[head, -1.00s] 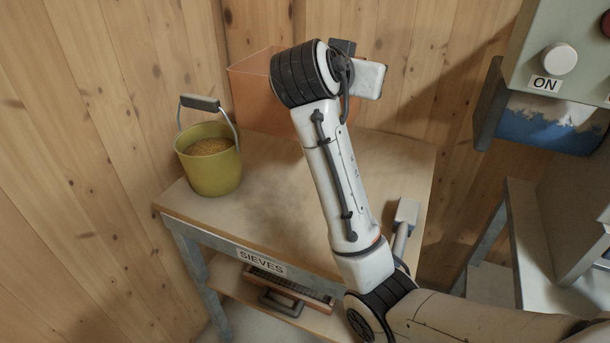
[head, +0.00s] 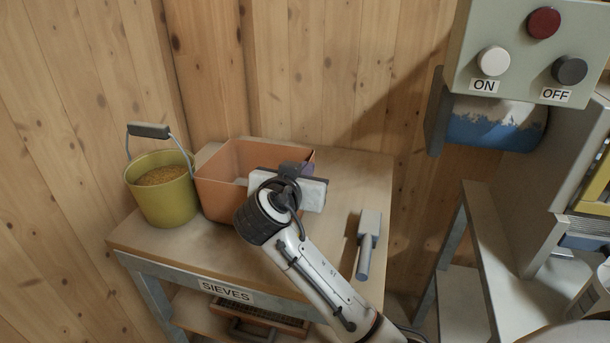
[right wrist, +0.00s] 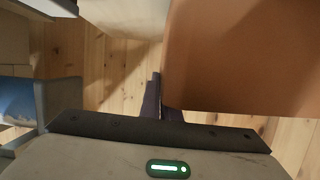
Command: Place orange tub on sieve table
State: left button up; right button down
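The orange tub (head: 228,195) is upright at the back of the sieve table (head: 335,240), just right of the bucket. Its base appears to be at the tabletop, though my arm hides part of it. My right gripper (head: 308,170) is at the tub's right rim, with the wall between its fingers. In the right wrist view the tub (right wrist: 240,60) fills the upper right, and the dark fingers (right wrist: 161,105) meet at its edge, one mostly hidden by it. My left gripper is not in view.
A yellow-green bucket (head: 160,200) of grain stands close to the tub's left. A scoop-like tool (head: 368,240) lies at the table's right. The control box (head: 520,60) with buttons hangs at the upper right.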

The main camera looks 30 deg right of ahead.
jog(key=shift+f, duration=0.45)
jog(key=c, duration=2)
grip_release()
jog(key=shift+a, duration=0.15)
jog(key=v, duration=1.2)
